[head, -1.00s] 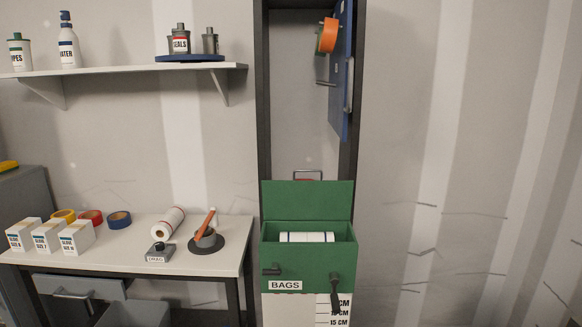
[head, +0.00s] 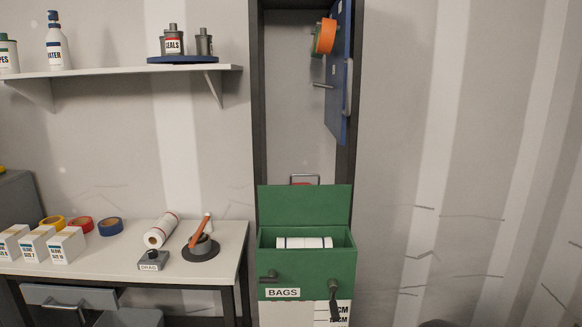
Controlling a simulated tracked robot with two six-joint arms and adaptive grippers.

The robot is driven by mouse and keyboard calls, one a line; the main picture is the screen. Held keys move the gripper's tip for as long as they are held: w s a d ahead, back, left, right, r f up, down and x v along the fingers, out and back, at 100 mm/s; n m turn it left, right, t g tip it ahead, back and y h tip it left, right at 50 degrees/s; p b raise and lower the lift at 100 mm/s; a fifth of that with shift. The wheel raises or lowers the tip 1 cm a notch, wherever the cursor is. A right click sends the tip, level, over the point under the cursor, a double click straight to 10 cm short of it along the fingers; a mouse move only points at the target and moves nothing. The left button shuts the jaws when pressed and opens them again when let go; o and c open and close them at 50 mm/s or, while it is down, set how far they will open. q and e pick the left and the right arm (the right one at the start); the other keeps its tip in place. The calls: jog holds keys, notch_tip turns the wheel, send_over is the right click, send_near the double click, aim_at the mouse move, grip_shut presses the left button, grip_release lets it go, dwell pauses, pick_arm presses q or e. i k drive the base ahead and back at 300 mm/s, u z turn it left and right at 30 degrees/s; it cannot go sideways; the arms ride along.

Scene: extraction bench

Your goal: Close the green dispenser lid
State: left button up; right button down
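The green dispenser (head: 305,270), labelled BAGS, stands in front of the tall dark-framed opening. Its green lid (head: 305,205) is open and stands upright at the back edge of the box. A white roll (head: 304,242) with dark bands shows inside the box. A dark knob (head: 268,277) and a dark crank-like handle (head: 333,295) are on the front face. Neither of my grippers can be made out in the head view.
A white table (head: 120,268) with boxes, tape rolls and a paper roll (head: 161,230) stands to the left. A shelf (head: 120,73) with bottles hangs above it. A blue door (head: 339,85) hangs open above the dispenser.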

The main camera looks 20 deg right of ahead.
aim_at(300, 205)
jog(key=i, duration=0.9)
jog(key=z, duration=0.05)
